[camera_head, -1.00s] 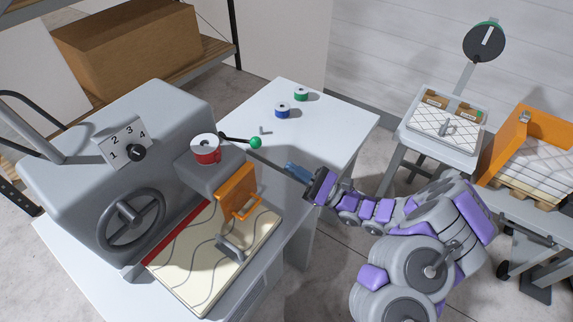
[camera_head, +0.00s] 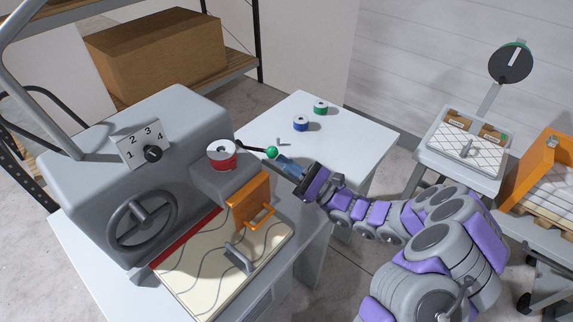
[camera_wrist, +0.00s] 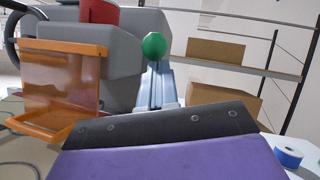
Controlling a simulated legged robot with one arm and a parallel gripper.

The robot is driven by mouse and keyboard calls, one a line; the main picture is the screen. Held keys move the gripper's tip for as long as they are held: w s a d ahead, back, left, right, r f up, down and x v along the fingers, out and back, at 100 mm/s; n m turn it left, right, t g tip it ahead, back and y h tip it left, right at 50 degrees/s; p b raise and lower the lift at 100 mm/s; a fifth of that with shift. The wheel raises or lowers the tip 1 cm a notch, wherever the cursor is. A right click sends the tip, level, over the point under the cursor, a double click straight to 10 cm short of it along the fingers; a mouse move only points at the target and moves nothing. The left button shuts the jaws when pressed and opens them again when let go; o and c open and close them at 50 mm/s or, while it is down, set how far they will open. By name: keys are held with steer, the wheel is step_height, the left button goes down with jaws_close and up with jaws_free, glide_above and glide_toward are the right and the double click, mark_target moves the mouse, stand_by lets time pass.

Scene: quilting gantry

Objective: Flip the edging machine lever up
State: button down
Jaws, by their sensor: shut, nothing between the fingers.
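The edging machine (camera_head: 185,125) is a large grey body on a white table at the left. Its lever (camera_head: 250,149) is a thin dark rod with a green ball knob (camera_head: 272,152), sticking out to the right behind the red spool. My gripper (camera_head: 281,161) is shut and empty, its tips just beside the knob. In the wrist view, the green knob (camera_wrist: 154,46) shows just beyond the tips of my shut fingers (camera_wrist: 157,82). I cannot tell whether they touch. The lever's rod is mostly hidden in the wrist view.
An orange guard (camera_head: 249,203) and a red spool (camera_head: 221,156) are on the machine near my gripper. Blue (camera_head: 301,123) and green (camera_head: 320,108) spools stand on the table behind. A scale (camera_head: 463,150) and an orange crate stand at the right.

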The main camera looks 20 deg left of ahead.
steer(key=r+h+p, duration=0.1)
steer(key=p, duration=0.1)
steer(key=r+h+p, duration=0.1)
steer(key=r+p, duration=0.1)
steer(key=a+r+m+h+p, duration=0.1)
steer(key=shift+w+r+p, duration=0.2)
steer(key=shift+r+p, duration=0.05)
steer(key=shift+p, duration=0.15)
